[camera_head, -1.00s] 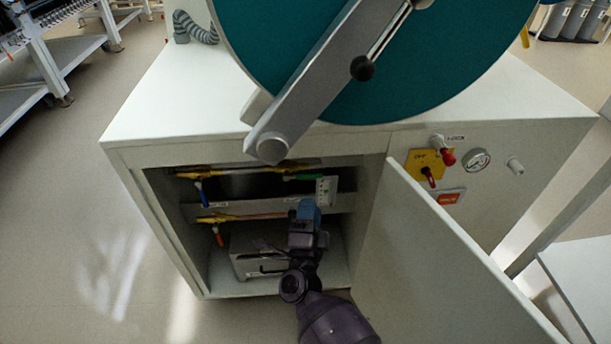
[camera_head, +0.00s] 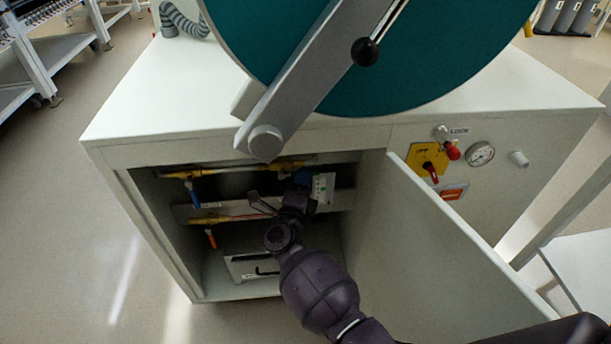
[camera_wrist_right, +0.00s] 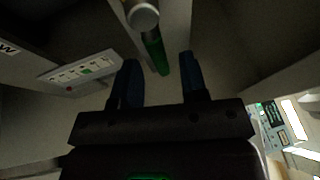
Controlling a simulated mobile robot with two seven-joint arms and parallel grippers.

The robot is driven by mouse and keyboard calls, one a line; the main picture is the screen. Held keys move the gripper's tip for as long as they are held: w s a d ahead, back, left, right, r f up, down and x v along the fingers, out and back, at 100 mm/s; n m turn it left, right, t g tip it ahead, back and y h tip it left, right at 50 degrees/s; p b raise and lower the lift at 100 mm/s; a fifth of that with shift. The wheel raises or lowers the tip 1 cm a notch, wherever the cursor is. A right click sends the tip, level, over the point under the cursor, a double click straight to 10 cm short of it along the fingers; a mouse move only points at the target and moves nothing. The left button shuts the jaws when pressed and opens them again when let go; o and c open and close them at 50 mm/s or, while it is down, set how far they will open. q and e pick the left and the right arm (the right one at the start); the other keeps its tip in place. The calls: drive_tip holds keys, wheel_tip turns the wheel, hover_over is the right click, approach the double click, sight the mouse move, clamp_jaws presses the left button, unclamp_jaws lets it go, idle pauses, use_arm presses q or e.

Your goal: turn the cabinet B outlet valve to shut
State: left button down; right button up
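The cabinet stands open, with yellow pipes and lever valves inside. A green valve handle (camera_wrist_right: 157,52) hangs from a round grey fitting (camera_wrist_right: 143,15) in the right wrist view. My right gripper (camera_wrist_right: 159,59) is open, its blue fingers on either side of the green handle's end; contact cannot be told. In the head view my right gripper (camera_head: 304,180) is inside the cabinet at the upper right pipe (camera_head: 288,165) and hides the green handle. A blue handle (camera_head: 194,193) and an orange handle (camera_head: 211,239) hang down on the left. My left gripper is out of view.
The open cabinet door (camera_head: 430,250) stands close to the right of my right arm. A white panel with green marks (camera_head: 323,188) is beside the gripper. A grey box (camera_head: 250,268) sits on the cabinet floor. A large teal disc (camera_head: 370,60) is above.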

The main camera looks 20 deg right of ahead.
drive_tip(key=shift+x, duration=1.05)
clamp_jaws()
